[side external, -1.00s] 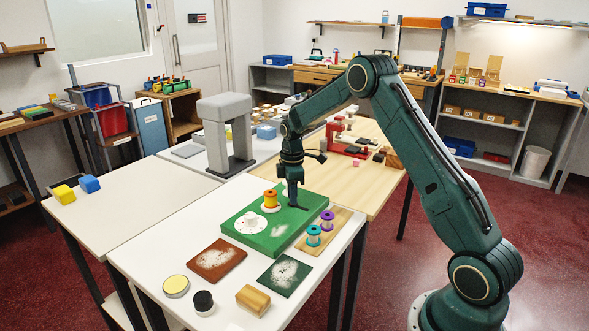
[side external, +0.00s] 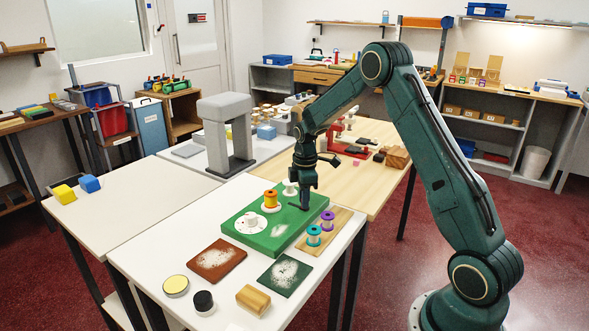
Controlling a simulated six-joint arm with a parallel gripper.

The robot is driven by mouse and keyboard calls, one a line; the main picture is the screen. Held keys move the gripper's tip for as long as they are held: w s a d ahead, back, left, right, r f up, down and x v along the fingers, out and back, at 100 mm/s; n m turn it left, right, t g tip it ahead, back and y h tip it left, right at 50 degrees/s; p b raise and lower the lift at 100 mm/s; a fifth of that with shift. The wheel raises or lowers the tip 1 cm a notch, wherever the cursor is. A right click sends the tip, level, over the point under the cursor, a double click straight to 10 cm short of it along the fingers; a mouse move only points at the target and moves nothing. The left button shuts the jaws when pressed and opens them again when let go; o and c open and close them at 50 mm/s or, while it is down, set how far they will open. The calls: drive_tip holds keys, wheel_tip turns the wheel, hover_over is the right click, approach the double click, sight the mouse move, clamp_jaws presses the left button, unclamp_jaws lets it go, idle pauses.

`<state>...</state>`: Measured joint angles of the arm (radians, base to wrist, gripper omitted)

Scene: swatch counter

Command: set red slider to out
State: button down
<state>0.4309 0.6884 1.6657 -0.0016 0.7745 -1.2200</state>
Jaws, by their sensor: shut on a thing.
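A green board (side external: 272,239) lies on the white table. It carries a white round dial (side external: 250,224), an orange spool (side external: 270,200) on a white base and a white knob or spool (side external: 290,188) near its back edge. My gripper (side external: 302,207) points down at the back right part of the board, low at its surface. Its jaws are shut on a small part there, most likely the red slider. The fingers hide that part, and I cannot make out its red colour or its exact setting.
A wooden strip (side external: 325,247) with a teal spool (side external: 313,236) and a purple spool (side external: 327,221) lies close to the right of the gripper. In front are a brown pad (side external: 206,270), a green pad (side external: 273,282) and a wooden block (side external: 252,300). A grey arch (side external: 240,155) stands behind left.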

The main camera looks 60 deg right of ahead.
drive_tip(key=c, duration=1.3)
unclamp_jaws()
drive_tip(key=shift+s, duration=0.3)
drive_tip(key=shift+r, duration=0.15)
wheel_tip(320, 180, up, 14)
drive_tip(key=shift+f, duration=0.25)
